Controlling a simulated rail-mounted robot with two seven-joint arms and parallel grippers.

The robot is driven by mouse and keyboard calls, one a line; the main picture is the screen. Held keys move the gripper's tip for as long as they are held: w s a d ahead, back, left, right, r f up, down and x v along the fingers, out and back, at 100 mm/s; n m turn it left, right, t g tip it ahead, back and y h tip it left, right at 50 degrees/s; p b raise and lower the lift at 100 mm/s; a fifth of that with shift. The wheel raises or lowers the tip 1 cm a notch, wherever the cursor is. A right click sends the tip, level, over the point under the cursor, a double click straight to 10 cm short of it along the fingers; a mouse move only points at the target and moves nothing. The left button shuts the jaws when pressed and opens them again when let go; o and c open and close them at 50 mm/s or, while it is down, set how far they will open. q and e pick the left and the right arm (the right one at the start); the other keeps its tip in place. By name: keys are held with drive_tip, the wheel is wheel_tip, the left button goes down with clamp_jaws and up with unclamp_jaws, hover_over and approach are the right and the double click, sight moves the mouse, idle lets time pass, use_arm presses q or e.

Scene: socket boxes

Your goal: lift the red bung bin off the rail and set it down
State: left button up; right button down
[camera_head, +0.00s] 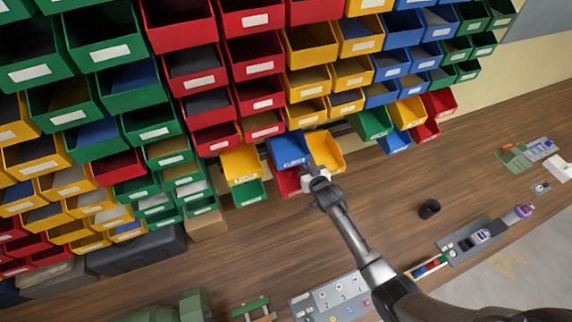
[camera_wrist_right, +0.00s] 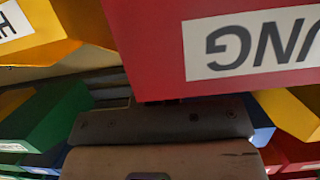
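The red bung bin (camera_head: 287,182) hangs low in the bottom row, under a blue bin (camera_head: 289,149), partly hidden by my right gripper. In the right wrist view the red bin (camera_wrist_right: 150,45) fills the upper middle, very close, its white label upside down with "UNG" readable. My right gripper (camera_head: 316,178) is at the right front of the red bin. A grey part of the gripper crosses the wrist view just below the bin. Its fingertips are hidden or too small, so I cannot tell whether they grip the bin. My left gripper is not in view.
A yellow bin (camera_head: 325,150) hangs right beside the gripper. A yellow bin (camera_head: 240,166) and a green bin (camera_head: 249,193) hang to the left. The wooden bench (camera_head: 260,245) below is largely clear. A black cup (camera_head: 429,208) stands to the right; a grey numbered panel (camera_head: 332,298) lies at the front.

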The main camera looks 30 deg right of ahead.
drive_tip(key=shift+f+p+v, duration=0.15)
drive_tip(key=shift+p+v, duration=0.4)
drive_tip(key=shift+v, duration=0.3)
drive_tip(key=shift+f+p+v, duration=0.15)
drive_tip(key=shift+p+v, duration=0.4)
drive_tip(key=shift+v, duration=0.25)
drive_tip(key=shift+s+a+p, duration=0.15)
drive_tip(key=shift+s+p, duration=0.25)
drive_tip(key=shift+s, duration=0.3)
drive_tip(key=shift+s+a+p, duration=0.15)
drive_tip(key=shift+s+p, duration=0.2)
drive_tip(key=shift+s, duration=0.35)
drive_tip(key=s+a+r+m+h+p, duration=0.1)
drive_tip(key=s+a+r+p, duration=0.2)
drive_tip(key=s+a, duration=0.45)
drive_tip(key=a+r+n+y, duration=0.1)
drive_tip(key=a+r, duration=0.2)
drive_tip(key=r, duration=0.7)
drive_tip(key=a+r+n+y+b, duration=0.1)
drive_tip(key=a+r, duration=0.1)
drive_tip(key=r, duration=0.8)
drive_tip(key=w+a+r+n+y+b, duration=0.1)
drive_tip(key=a+r, duration=0.2)
drive_tip(key=r, duration=0.7)
drive_tip(key=shift+a+r+y, duration=0.35)
drive_tip(key=shift+r+y, duration=0.05)
